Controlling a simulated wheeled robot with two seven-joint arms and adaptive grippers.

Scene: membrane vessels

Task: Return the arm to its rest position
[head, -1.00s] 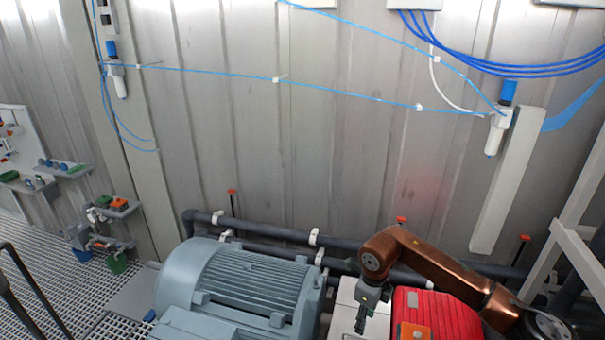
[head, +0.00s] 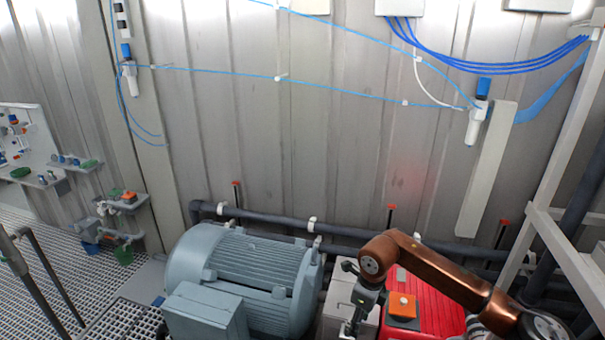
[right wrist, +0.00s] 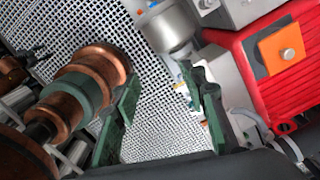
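My right arm, copper-coloured, comes in from the lower right in the head view. It bends at the elbow, and its dark gripper (head: 352,322) hangs down in front of a grey-white box. In the right wrist view the two green fingers of this gripper (right wrist: 160,98) stand well apart, with floor grating seen between them and nothing held. A grey cylindrical part (right wrist: 166,28) shows just beyond the right finger. My left gripper is not in the head view.
A red ribbed machine (head: 425,308) with an orange block (head: 402,305) stands close beside the right gripper. A large grey motor (head: 245,275) stands to the left. Dark pipes (head: 350,233) run along the wall behind. A white frame (head: 545,225) rises at the right.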

